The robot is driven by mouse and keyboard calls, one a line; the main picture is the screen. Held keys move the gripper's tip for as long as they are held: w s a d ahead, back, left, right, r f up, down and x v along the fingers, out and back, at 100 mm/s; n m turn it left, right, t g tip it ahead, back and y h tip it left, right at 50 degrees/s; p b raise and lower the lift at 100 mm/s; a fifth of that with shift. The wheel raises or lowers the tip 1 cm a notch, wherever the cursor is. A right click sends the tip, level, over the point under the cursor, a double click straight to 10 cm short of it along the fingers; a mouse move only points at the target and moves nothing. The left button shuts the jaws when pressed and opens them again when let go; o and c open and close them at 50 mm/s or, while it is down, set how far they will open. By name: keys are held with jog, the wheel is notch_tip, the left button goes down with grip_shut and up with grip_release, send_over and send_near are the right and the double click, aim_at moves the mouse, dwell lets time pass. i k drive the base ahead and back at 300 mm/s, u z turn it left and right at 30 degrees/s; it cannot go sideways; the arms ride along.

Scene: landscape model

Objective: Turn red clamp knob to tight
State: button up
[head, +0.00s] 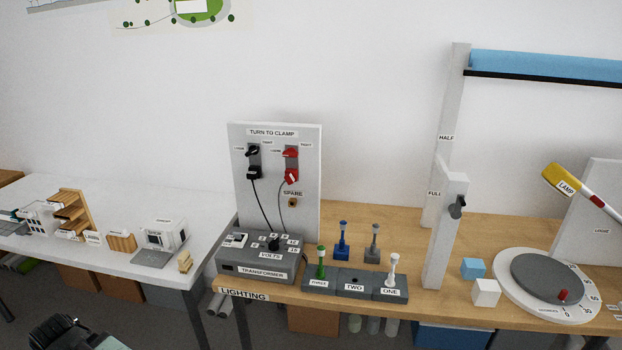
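The red clamp knob (291,152) is on the upright white panel (308,215) headed TURN TO CLAMP. A label reading TIGHT is at its upper right and another label, seemingly LOOSE, is at its left. Its exact pointing direction is too small to tell. A red plug (291,176) with a dark cable sits just below it. A black clamp knob (253,149) and a black plug (253,172) are to its left. No gripper fingers show in the head view, and nothing touches the red knob.
Below the panel stand the grey transformer (257,268) and a dark block with coloured levers (354,284). A white post (445,235) and a round turntable (548,278) are to the right. A white table (130,266) with small models is left. Space before the panel's knobs looks clear.

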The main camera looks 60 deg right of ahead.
aim_at(290, 153)
jog(key=z, duration=1.4)
